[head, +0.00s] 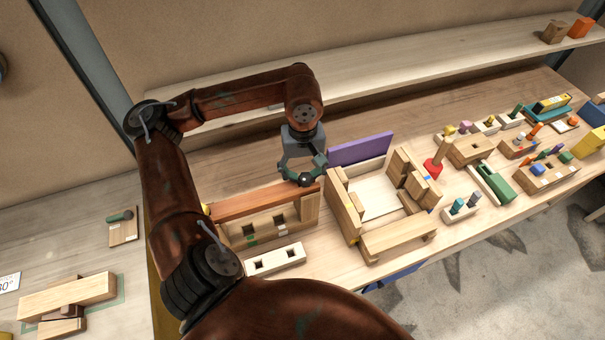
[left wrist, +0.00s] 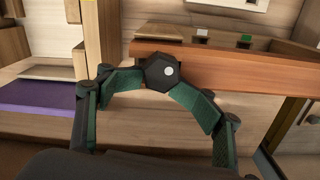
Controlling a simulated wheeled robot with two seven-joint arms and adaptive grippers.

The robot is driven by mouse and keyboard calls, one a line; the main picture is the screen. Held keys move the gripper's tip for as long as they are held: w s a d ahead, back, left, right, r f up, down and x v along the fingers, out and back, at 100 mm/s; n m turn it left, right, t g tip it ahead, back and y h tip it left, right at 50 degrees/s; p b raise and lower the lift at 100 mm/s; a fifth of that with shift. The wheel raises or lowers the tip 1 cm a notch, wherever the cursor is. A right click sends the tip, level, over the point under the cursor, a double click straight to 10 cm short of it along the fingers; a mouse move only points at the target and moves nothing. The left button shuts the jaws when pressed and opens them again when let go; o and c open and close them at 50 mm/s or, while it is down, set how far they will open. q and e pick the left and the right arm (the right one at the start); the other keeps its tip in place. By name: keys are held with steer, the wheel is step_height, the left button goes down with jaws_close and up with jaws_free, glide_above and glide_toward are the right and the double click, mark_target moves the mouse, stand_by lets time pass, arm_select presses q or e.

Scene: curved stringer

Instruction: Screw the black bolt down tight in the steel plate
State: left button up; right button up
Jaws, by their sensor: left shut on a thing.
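My left gripper (head: 304,175) points down at the right end of a reddish wooden bar, its green-padded fingers curved in. In the left wrist view the gripper (left wrist: 162,80) is shut on the black bolt (left wrist: 162,71), a hexagonal head with a pale spot, with a fingertip at each side. The bolt's shank is hidden. The reddish bar (left wrist: 230,71) lies right beside the bolt in that view; whether they touch is unclear. I cannot pick out the steel plate. My right gripper is not in view.
Under the bar stands a wooden frame (head: 270,240) with square holes. A pale block with holes (head: 275,262) lies in front. A purple board (head: 360,150) and a wooden box (head: 345,207) stand close to the right. Several small blocks and racks fill the bench further right.

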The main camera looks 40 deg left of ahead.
arm_select(q)
steer(key=shift+s+d+f, duration=0.1)
steer(key=shift+s, duration=0.1)
steer(key=n, duration=0.5)
steer(key=shift+s+d, duration=0.1)
steer(key=shift+s, duration=0.25)
steer(key=n, duration=0.4)
steer(key=shift+s+b, duration=0.1)
steer(key=shift+b, duration=0.2)
steer(key=n, duration=0.3)
steer(key=shift+d, duration=0.15)
steer(key=shift+r, duration=0.25)
steer(key=shift+r+p, duration=0.5)
steer(key=shift+r, duration=0.3)
